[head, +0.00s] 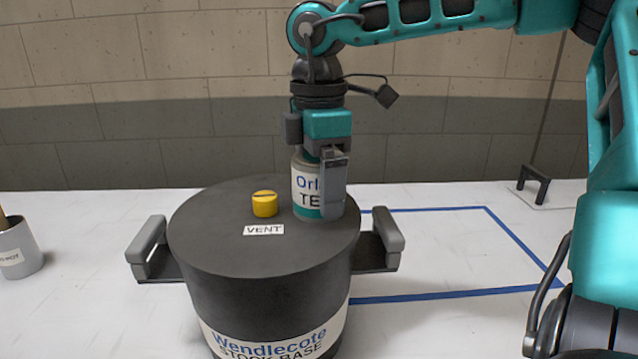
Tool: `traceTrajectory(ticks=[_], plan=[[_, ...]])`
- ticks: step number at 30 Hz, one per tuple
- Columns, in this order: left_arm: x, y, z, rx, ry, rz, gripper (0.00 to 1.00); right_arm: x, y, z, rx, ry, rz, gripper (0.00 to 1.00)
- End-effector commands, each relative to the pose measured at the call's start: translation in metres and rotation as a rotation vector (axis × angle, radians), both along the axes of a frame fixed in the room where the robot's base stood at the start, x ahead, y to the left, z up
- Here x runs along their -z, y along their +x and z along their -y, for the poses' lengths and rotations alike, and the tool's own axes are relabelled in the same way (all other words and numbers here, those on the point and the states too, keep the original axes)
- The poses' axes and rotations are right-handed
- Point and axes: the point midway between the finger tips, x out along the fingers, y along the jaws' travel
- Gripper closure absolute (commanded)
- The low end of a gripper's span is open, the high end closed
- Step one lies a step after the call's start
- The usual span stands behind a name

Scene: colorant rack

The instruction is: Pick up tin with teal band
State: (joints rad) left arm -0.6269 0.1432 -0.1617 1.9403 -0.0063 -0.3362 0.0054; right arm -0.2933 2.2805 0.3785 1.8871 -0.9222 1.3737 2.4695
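The tin with the teal band (306,187) shows at the right back part of the big dark drum's lid. Its white label reads "Orl" and "TE", with the rest hidden, and teal shows at its lower edge. It looks upright. I cannot tell whether its base touches the lid. My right gripper (334,186) points down over the tin from above. One finger lies in front of the tin's right side; the other finger is hidden, so whether the fingers grip it cannot be told. My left gripper is not in view.
The drum (265,298), labelled "Wendlecote STOCK BASE", has a side handle on each side. A yellow vent cap (265,204) stands left of the tin. A grey pot (17,250) is at far left. Blue tape (450,296) outlines clear table at right. A dark bracket (533,184) stands at back right.

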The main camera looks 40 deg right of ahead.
Motion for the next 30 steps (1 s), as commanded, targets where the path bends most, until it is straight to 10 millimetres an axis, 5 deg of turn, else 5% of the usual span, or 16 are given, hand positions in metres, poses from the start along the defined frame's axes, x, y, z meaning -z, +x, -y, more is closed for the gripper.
traceTrajectory(ticks=[15,30], plan=[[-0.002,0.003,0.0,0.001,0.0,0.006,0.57,-0.001,0.0,0.0,0.0,-0.001,0.001,0.57],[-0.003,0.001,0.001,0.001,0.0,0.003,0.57,-0.022,0.001,0.0,0.002,-0.003,0.004,0.57]])
